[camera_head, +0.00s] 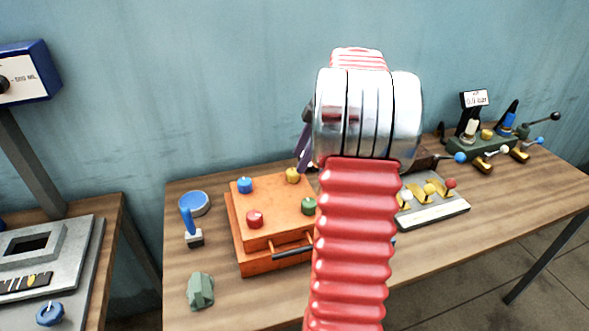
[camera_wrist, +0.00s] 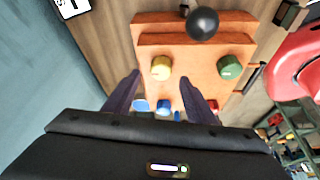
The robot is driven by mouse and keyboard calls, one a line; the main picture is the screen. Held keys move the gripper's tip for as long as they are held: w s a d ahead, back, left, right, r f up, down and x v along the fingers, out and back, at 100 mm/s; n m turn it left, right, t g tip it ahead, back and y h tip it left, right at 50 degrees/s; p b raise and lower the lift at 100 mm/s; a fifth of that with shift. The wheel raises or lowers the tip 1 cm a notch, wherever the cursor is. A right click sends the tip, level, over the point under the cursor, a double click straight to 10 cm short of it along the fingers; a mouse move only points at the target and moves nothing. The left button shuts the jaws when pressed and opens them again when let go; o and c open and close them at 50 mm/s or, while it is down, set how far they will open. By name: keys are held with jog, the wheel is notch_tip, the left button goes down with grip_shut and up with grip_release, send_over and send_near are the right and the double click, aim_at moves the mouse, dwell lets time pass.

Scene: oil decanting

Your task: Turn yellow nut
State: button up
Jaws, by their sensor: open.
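The yellow nut (camera_head: 292,175) sits at the back right of the top of an orange box (camera_head: 282,225). It shows in the wrist view (camera_wrist: 161,68), near the green nut (camera_wrist: 229,67). My gripper (camera_wrist: 159,75) is open and empty. Its two dark purple fingers point toward the box, and in the wrist view the yellow nut appears between their tips, apart from both. In the head view one finger (camera_head: 304,148) shows above and right of the nut; the rest is hidden behind my wrist. The height gap cannot be told exactly.
The box also carries a blue nut (camera_head: 245,185), a red nut (camera_head: 255,219) and a black front handle (camera_head: 293,256). A black ball (camera_wrist: 202,23) shows close to the box in the wrist view. A blue-handled tool (camera_head: 190,224) stands left; a lever panel (camera_head: 432,203) lies right.

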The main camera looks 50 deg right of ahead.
aim_at(293, 171)
jog(key=x, duration=0.5)
jog(key=shift+c, duration=0.4)
jog(key=c, duration=0.9)
jog(key=shift+a, duration=0.1)
jog(key=shift+c, duration=0.3)
